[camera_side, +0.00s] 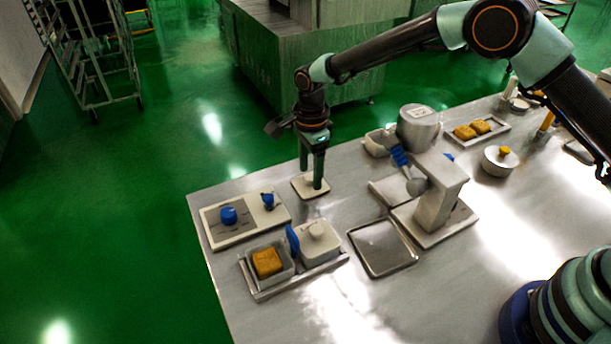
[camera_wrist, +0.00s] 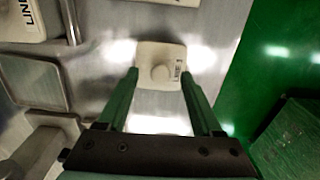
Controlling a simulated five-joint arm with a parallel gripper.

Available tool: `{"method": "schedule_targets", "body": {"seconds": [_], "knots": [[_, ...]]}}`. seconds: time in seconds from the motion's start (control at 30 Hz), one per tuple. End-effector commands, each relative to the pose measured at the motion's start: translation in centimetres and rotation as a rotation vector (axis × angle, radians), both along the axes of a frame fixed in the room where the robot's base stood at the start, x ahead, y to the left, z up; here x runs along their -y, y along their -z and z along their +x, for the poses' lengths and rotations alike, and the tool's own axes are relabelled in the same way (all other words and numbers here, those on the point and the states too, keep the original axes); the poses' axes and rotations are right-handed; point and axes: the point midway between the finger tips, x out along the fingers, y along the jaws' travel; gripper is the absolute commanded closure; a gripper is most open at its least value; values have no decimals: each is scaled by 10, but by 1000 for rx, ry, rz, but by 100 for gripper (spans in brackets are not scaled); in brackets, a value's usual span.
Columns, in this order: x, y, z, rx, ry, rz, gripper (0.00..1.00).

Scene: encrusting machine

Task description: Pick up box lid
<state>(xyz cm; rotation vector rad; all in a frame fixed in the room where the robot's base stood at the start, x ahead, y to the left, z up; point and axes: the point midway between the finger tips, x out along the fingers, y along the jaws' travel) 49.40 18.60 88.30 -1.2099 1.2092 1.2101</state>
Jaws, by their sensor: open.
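A white square lid (camera_wrist: 145,54) with a round knob lies flat on the metal table in the wrist view, with dark lettering beside the knob. It also shows under my gripper in the side view (camera_side: 301,188). My gripper (camera_wrist: 160,75) is open, with its two green fingers pointing at the lid and one on each side of the knob. In the side view my gripper (camera_side: 311,179) points down at the lid; one finger hides part of it. I cannot tell whether the fingers touch it.
A tray (camera_side: 262,295) holds an open box with an orange block (camera_side: 267,262) and a white lidded box (camera_side: 320,243). A panel with blue knobs (camera_side: 212,220) lies left. A mixer-like machine (camera_side: 436,195) stands right. An empty metal tray (camera_side: 383,248) lies in front.

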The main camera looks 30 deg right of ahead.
Motion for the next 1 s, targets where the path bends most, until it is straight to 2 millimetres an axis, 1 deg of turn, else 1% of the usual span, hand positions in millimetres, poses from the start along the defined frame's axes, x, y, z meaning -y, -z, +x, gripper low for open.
{"method": "schedule_targets", "body": {"seconds": [0.03,0.1,0.33,0.37,0.4,0.47,0.5,0.53,0.83,1.0], "knots": [[0,5,0,-1,0,-1,33],[0,8,0,0,0,0,33],[0,8,0,1,0,0,33],[0,8,0,1,0,0,44],[0,8,0,1,0,0,60],[0,8,0,1,0,0,83],[0,8,0,1,0,0,98],[0,8,0,1,0,0,100],[0,7,0,1,0,0,100],[0,-1,1,2,0,1,100]]}}
